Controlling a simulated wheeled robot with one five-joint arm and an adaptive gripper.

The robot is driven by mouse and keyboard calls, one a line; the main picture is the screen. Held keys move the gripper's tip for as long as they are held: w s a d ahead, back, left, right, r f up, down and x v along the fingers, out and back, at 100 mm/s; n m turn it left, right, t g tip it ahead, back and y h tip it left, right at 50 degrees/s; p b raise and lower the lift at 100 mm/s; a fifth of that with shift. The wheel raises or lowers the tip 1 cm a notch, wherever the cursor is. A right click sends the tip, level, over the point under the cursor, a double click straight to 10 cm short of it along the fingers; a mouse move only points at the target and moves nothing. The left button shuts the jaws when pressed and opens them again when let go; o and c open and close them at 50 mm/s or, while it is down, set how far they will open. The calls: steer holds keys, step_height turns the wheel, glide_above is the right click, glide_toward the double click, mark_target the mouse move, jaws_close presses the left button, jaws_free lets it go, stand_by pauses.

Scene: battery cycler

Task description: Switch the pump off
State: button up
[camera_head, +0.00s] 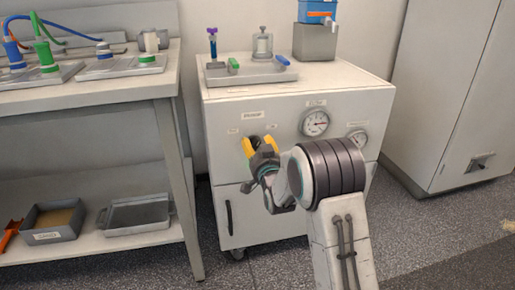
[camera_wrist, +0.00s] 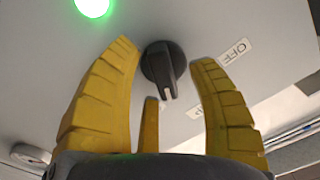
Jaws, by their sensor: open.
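The pump knob (camera_wrist: 160,65) is a dark rotary switch on the pale cabinet panel, seen in the wrist view. Its pointer end faces down and slightly right in that view, away from the white OFF label (camera_wrist: 235,52) at its upper right. A second label, partly hidden by the right finger, lies below it. A green light (camera_wrist: 93,5) glows at the upper left. My gripper (camera_wrist: 166,57) is open, its yellow fingers on either side of the knob in the picture; I see no clear contact. In the head view my gripper (camera_head: 259,145) is at the cabinet front and hides the knob.
The cabinet (camera_head: 225,170) has a large gauge (camera_head: 315,123) and a smaller gauge (camera_head: 357,138) right of my gripper. A tray (camera_head: 250,76) with glassware sits on top. A workbench (camera_head: 100,96) stands close on the left, a tall cabinet (camera_head: 440,90) on the right.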

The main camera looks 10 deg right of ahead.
stand_by(0.3)
jaws_close()
stand_by(0.4)
